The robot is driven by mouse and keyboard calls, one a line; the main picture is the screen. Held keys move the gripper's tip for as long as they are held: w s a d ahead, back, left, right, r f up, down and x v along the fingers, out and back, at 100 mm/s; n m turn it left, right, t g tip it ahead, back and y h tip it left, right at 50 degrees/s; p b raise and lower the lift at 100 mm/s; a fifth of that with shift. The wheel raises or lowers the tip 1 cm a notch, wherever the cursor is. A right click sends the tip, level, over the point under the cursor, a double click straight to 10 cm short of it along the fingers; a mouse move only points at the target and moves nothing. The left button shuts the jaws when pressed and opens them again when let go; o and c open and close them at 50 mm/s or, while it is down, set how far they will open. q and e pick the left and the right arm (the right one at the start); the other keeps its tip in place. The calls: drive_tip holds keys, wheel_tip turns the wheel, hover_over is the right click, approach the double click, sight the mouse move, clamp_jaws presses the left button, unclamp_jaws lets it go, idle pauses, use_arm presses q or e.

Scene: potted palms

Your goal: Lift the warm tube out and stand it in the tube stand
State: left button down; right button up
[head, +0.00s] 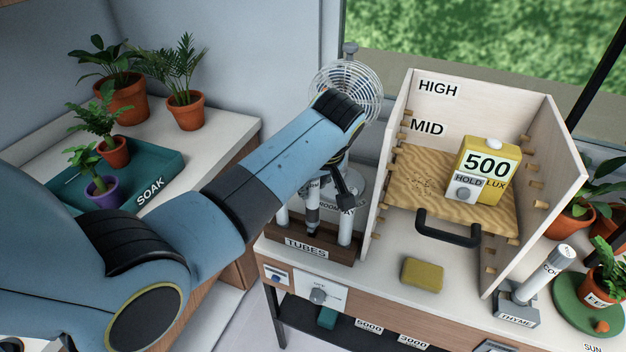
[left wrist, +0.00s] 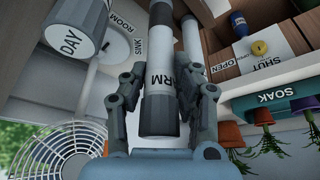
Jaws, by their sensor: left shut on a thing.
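My left gripper (head: 322,190) reaches in over the dark wooden rack marked TUBES (head: 306,250). In the left wrist view my left gripper (left wrist: 163,78) is shut on a pale tube with a dark grey end; its label reads "ARM", so I take it as the warm tube (left wrist: 160,98). The arm and fingers hide most of this tube in the head view. I cannot tell whether its lower end is seated in the rack or just above it. White tubes (head: 345,226) stand at the rack's two sides. My right gripper is not in view.
A wire fan (head: 346,88) stands behind the gripper. Right of the rack is a wooden shelf box (head: 392,150) with a yellow meter (head: 482,172). A yellow sponge (head: 422,272) lies in front. A THYME holder (head: 516,316) with a leaning tube (head: 549,272) stands at right.

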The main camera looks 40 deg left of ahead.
sight(313, 196)
use_arm(q)
drive_tip(key=shift+f+b, duration=0.45)
drive_tip(key=shift+f, duration=0.25)
drive_tip(key=shift+f+b, duration=0.75)
drive_tip(key=shift+f, duration=0.45)
drive_tip(key=shift+r, duration=0.15)
drive_tip(key=shift+r+p, duration=1.55)
drive_tip(key=shift+p, duration=0.35)
drive_tip(key=shift+f+b, duration=1.1)
drive_tip(key=shift+f, duration=0.6)
drive_tip(key=c, duration=0.9)
unclamp_jaws()
drive_tip(key=shift+c, duration=0.2)
